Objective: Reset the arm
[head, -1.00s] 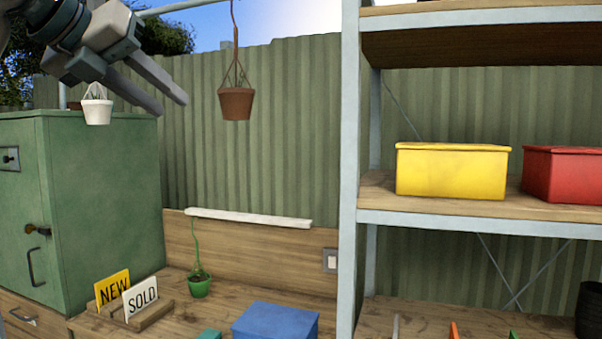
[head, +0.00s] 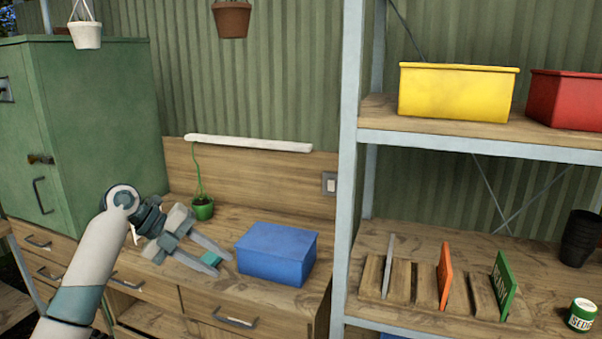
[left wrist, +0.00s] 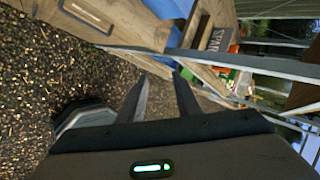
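My left gripper (head: 222,264) is in front of the wooden bench at the left of the head view, its arm coming up from the lower left. Its two fingers are apart. In the left wrist view the gripper (left wrist: 161,82) shows nothing between its fingers, with gravel floor beyond. A small teal thing (head: 211,258) shows by the fingers in the head view; I cannot tell whether they touch. My right gripper is in neither view.
A green cabinet (head: 100,120) is at left. The metal shelf at right holds a yellow box (head: 457,95), a red box (head: 568,100) and a slotted rack (head: 401,282).

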